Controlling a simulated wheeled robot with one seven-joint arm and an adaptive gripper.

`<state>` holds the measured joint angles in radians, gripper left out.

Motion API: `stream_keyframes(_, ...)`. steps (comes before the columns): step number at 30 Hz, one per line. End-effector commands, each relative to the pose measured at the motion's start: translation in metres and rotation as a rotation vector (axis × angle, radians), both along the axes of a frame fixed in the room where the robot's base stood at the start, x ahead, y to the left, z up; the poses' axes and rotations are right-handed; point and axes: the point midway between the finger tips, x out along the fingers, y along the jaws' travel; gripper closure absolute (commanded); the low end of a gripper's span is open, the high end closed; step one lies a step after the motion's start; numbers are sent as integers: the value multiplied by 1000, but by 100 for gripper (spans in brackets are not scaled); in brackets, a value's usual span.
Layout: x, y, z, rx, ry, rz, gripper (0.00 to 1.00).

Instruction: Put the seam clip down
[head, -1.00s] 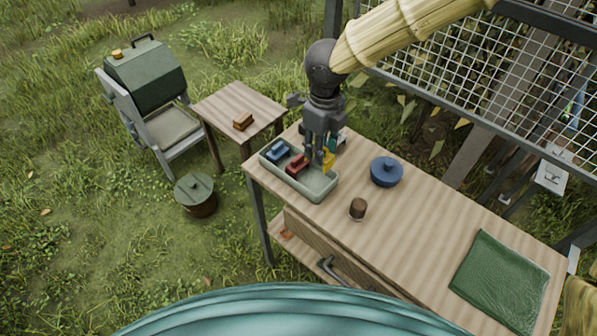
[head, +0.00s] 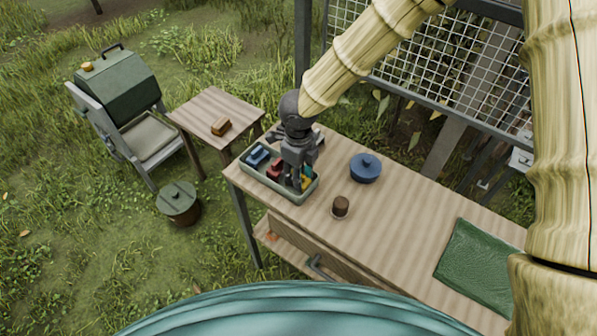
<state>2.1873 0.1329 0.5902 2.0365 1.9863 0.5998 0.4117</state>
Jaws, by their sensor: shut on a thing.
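A grey-green tray (head: 291,197) stands at the left end of the wooden workbench. A blue clip-like piece (head: 258,155) and a red one (head: 275,169) lie in its left and middle parts. My gripper (head: 296,186) points down into the right part of the tray. It is shut on a small yellow piece (head: 306,182), which I take for the seam clip, with a teal part (head: 309,171) above it. The fingers hide much of it, and I cannot tell whether it touches the tray floor.
On the bench (head: 385,225) stand a blue lidded pot (head: 366,168), a small brown cup-like thing (head: 341,206) and a green cloth (head: 480,266). A side table (head: 215,105) holds a brown block (head: 221,127). A wire mesh panel (head: 440,60) rises behind the bench.

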Motion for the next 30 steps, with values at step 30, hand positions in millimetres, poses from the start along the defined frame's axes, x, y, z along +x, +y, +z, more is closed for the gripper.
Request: stream_keyframes(30, 1, 0, 3, 1, -2, -2, 43)
